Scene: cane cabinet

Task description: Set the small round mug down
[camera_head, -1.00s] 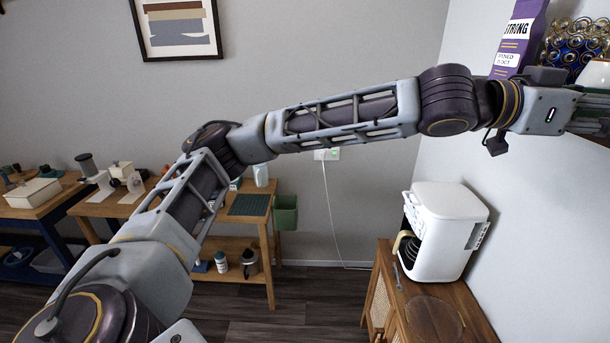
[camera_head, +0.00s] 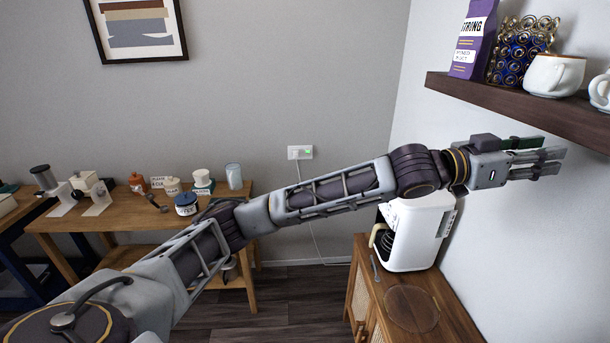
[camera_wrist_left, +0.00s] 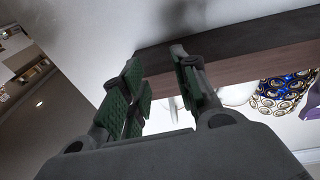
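A round white mug (camera_head: 553,76) with a handle stands upright on the dark wooden shelf (camera_head: 520,101) at the upper right. Another white mug (camera_head: 602,92) stands beside it, cut off by the right edge. I cannot tell which of them is the small round mug. My left gripper (camera_head: 548,162) is below the shelf, apart from both mugs. In the left wrist view its green-padded fingers (camera_wrist_left: 160,70) are spread with nothing held between them. White mug parts (camera_wrist_left: 236,95) show beyond the fingers. My right gripper is not in view.
A purple bag (camera_head: 473,40) and a blue and gold holder (camera_head: 520,50) stand on the shelf left of the mugs. Below, a white coffee machine (camera_head: 412,235) stands on a wooden cabinet (camera_head: 450,310).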

